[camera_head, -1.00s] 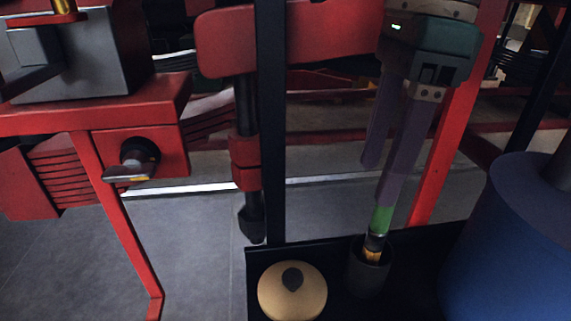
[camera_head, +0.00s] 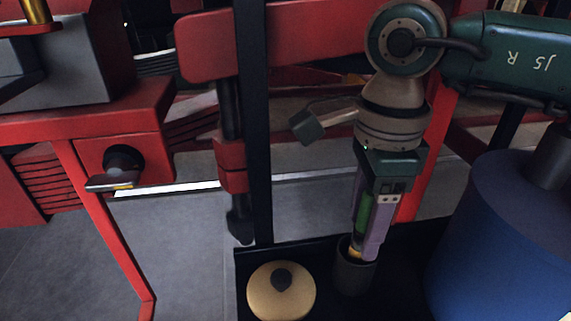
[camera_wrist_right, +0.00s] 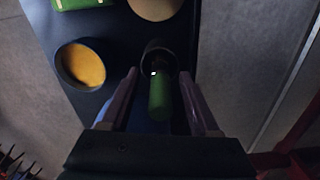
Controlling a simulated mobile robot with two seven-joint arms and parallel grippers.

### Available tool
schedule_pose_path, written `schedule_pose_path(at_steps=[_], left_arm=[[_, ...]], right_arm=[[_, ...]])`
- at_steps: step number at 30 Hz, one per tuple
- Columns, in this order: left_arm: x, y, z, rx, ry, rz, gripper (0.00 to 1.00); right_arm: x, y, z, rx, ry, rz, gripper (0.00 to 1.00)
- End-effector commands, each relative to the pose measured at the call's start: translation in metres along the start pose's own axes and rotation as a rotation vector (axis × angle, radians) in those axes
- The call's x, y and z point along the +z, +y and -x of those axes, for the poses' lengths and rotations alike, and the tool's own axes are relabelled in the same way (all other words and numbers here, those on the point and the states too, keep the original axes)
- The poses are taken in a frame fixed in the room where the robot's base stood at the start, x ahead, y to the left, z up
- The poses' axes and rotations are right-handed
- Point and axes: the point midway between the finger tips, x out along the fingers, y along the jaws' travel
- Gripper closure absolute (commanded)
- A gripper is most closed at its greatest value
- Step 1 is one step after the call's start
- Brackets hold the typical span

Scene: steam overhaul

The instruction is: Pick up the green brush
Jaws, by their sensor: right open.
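The green brush (camera_head: 364,212) stands handle up in a dark cup (camera_head: 353,277) on the black tray (camera_head: 402,262). Its lower end is hidden inside the cup. My right gripper (camera_head: 367,248) points down over the cup, with its purple fingers on either side of the brush handle. In the right wrist view the green handle (camera_wrist_right: 159,98) lies between the two open fingers (camera_wrist_right: 160,100), with gaps on both sides. My left gripper is in neither view.
A round tan lid with a dark knob (camera_head: 281,292) sits left of the cup. A large blue cylinder (camera_head: 490,240) stands close on the right. A dark upright post (camera_head: 256,130) rises behind the tray. In the wrist view, a bowl with orange contents (camera_wrist_right: 82,66) is near the cup.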

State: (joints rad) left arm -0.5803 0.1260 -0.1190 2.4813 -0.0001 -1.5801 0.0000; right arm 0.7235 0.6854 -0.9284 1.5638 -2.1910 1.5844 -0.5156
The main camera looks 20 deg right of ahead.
Motion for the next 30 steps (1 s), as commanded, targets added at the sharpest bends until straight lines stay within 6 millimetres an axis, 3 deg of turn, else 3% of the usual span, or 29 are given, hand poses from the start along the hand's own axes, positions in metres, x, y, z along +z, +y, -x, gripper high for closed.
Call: schedule_pose_path(at_steps=[3, 20, 30], left_arm=[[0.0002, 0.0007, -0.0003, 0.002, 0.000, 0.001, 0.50], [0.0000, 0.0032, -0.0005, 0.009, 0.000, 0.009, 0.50], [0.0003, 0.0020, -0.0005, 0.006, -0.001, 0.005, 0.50]], right_arm=[[0.0002, 0.0000, 0.0001, 0.000, 0.000, 0.000, 0.38], [0.0002, -0.0001, 0.0006, 0.000, -0.001, -0.001, 1.00], [0.0003, -0.0001, 0.0007, 0.000, -0.001, -0.001, 1.00]])
